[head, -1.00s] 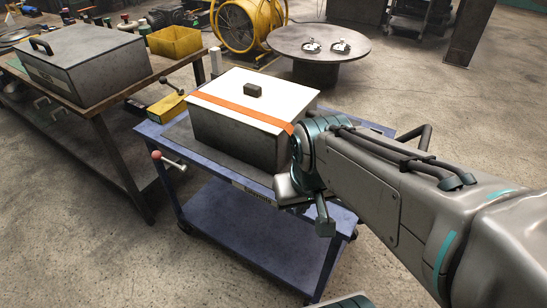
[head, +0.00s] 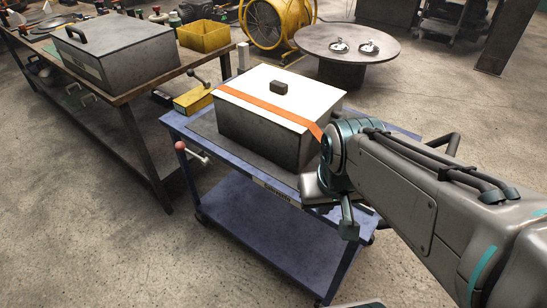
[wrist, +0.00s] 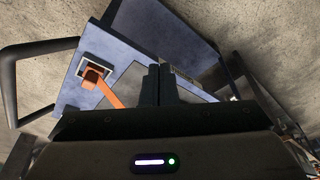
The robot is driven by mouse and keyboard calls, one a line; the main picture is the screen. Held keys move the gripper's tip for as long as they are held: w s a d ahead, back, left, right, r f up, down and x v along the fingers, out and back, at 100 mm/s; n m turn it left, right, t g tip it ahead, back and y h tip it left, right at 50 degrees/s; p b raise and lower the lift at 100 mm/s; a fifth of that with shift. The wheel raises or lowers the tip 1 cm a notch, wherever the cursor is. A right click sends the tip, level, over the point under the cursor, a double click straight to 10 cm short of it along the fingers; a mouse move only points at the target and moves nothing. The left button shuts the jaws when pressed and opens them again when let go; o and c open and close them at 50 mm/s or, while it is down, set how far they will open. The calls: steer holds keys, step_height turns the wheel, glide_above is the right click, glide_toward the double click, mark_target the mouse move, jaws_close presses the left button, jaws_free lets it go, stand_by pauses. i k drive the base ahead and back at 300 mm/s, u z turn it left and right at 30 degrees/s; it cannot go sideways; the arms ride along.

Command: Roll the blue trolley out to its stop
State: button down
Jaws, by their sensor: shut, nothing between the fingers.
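The blue trolley (head: 240,168) stands on the floor in the middle of the head view, with a flat top and a lower shelf (head: 285,228). A grey box with a white lid (head: 300,92) and an orange strap (head: 268,103) sits on its top. My gripper (wrist: 158,84) is shut and empty, fingers together over the trolley's edge in the wrist view. In the head view my wrist is at the right part of the trolley's near side and hides some of it. Contact cannot be told. The trolley's black handle (head: 456,140) is partly behind my arm.
A red-knobbed lever (head: 181,146) sticks out at the trolley's left end. A workbench (head: 128,92) with a grey case (head: 118,55) stands close on the left. A round table (head: 385,45) and yellow fan (head: 265,25) stand behind. Floor in front (head: 130,250) is clear.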

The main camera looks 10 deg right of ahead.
mark_target(258, 203)
steer(key=k, duration=1.25)
steer(key=z, duration=0.9)
steer(key=i, duration=1.4)
